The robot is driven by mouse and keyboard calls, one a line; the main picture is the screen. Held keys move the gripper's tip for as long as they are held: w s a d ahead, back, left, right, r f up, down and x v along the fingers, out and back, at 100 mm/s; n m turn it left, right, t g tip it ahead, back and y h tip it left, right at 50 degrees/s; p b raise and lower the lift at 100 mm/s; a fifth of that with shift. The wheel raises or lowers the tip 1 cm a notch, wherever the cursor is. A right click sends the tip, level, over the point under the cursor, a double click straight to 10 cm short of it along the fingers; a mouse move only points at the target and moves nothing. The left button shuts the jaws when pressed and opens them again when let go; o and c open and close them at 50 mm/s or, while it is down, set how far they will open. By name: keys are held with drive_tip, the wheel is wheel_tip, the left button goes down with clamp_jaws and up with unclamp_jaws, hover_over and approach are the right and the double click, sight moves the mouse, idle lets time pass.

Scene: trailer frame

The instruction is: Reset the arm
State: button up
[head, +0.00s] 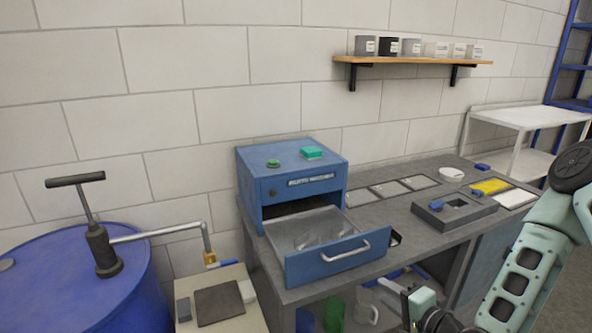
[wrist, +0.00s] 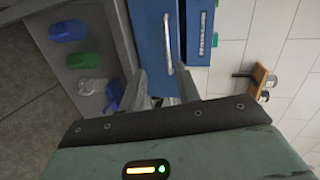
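My arm comes in from the right side of the head view, with my gripper (head: 402,302) low in front of the workbench. In the wrist view my gripper (wrist: 160,88) has its two grey fingers apart, with nothing held between them. The blue cabinet (head: 290,182) stands on the bench with its drawer (head: 338,262) pulled out. The drawer's silver handle (wrist: 169,45) lies beyond the fingertips in the wrist view, apart from them. Clear items lie inside the drawer, but I cannot tell what they are.
The bench (head: 385,218) carries flat trays and a grey fixture (head: 454,214). Blue, green and clear containers sit on the shelf below, near my gripper. A blue drum (head: 75,270) with a pump stands at left, beside a small table (head: 243,312).

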drive_tip(key=s+a+r+n+g+b, duration=0.15)
drive_tip(key=s+a+n+g, duration=0.35)
drive_tip(key=a+n+g, duration=0.6)
drive_tip(key=s+r+n+g+h+b, duration=0.1)
drive_tip(key=s+r+n, duration=0.3)
drive_tip(key=s, duration=0.5)
drive_tip(key=s+r+n+g+h+b, duration=0.1)
drive_tip(key=s+r+n+h, duration=0.3)
drive_tip(key=s+r, duration=0.4)
drive_tip(key=shift+s+d+r+n+g, duration=0.15)
drive_tip(key=shift+s+d+n+g, duration=0.2)
drive_tip(key=shift+s+n, duration=0.35)
